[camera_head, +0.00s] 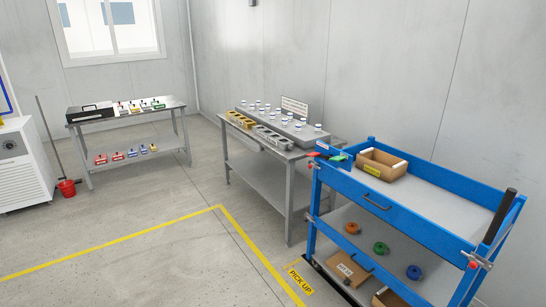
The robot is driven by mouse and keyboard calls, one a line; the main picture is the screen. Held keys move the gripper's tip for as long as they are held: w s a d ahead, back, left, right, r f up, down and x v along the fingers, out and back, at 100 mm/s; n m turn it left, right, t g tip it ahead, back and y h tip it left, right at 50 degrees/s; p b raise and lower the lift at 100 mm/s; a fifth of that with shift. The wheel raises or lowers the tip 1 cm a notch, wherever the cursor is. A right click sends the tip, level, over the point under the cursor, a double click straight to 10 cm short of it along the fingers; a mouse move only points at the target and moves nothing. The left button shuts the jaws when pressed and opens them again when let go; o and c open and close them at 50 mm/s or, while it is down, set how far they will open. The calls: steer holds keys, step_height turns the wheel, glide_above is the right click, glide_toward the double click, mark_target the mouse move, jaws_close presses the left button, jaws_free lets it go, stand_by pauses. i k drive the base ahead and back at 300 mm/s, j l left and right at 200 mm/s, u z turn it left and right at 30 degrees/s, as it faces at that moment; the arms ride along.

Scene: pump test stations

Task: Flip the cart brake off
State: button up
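The blue cart (425,230) stands at the right, with a top tray and a lower shelf. A lever with a thick black grip (500,216) rises, tilted, at its right end. Its lower end meets a grey bracket (479,259) on the cart's corner post. A small red knob (473,265) sits at that bracket. A small red part (313,155) and a green part (338,157) show at the cart's far left corner. I cannot tell for certain which part is the brake. The cart's feet are partly cut off by the frame. My gripper is not in view.
An open cardboard box (383,165) sits in the cart's tray; several coloured round parts and boxes lie below. A grey table (262,170) with fixtures stands behind the cart. Another table (134,151) stands further back. Floor left of the yellow line (120,242) is clear.

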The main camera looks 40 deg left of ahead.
mark_target(330, 157)
steer(key=u, duration=1.05)
steer(key=i+j, duration=0.25)
steer(key=i+j+z, duration=0.15)
steer(key=i+j, duration=0.4)
steer(key=j, duration=0.2)
steer(key=i+j+z, duration=0.1)
steer(key=i+j, duration=0.15)
steer(key=i+j+z, duration=0.1)
steer(key=i+j, duration=0.15)
steer(key=j, duration=0.2)
steer(key=i+j, duration=0.2)
steer(key=j, duration=0.2)
steer(key=i+j+z, duration=0.1)
steer(key=i+j, duration=0.15)
steer(key=j, duration=0.15)
steer(key=i+j+z, duration=0.1)
steer(key=j, duration=0.3)
steer(key=i, duration=0.1)
